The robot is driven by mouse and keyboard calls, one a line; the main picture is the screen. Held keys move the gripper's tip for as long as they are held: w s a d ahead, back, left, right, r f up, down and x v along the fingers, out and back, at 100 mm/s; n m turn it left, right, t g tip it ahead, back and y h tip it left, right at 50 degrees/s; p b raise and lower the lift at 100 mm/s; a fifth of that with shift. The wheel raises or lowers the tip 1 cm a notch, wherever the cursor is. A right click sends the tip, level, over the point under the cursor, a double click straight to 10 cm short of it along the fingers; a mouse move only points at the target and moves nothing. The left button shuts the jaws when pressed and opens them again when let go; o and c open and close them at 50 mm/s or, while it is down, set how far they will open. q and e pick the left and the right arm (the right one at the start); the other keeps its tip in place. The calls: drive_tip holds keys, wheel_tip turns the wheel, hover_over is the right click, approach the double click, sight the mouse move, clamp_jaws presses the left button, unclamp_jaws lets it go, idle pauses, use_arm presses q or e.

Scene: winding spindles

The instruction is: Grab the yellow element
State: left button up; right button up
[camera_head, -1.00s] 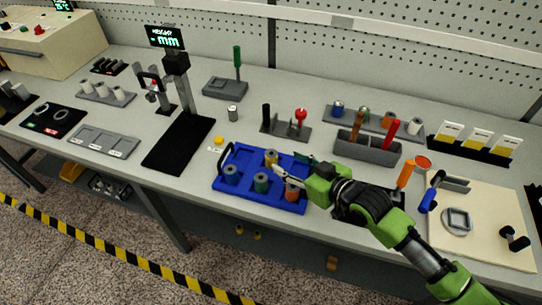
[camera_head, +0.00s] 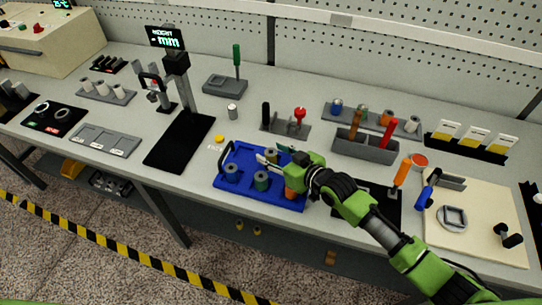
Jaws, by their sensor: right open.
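The yellow element (camera_head: 271,154) is a small spindle standing at the back of the blue tray (camera_head: 222,187); the gripper partly hides it. My right gripper (camera_head: 263,155) is open, its fingers reaching in from the right at the yellow element. I cannot tell whether they touch it. Also in the tray are a blue spindle (camera_head: 232,171), a green spindle (camera_head: 262,180) and an orange one (camera_head: 291,192), which is partly under the gripper. My left gripper is not in view.
A black height-gauge base (camera_head: 180,143) is to the left. A grey tool holder (camera_head: 365,150) and a rack of spindles (camera_head: 372,118) stand behind my right arm. A beige board (camera_head: 480,225) lies at right.

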drive_tip(key=c, duration=1.2)
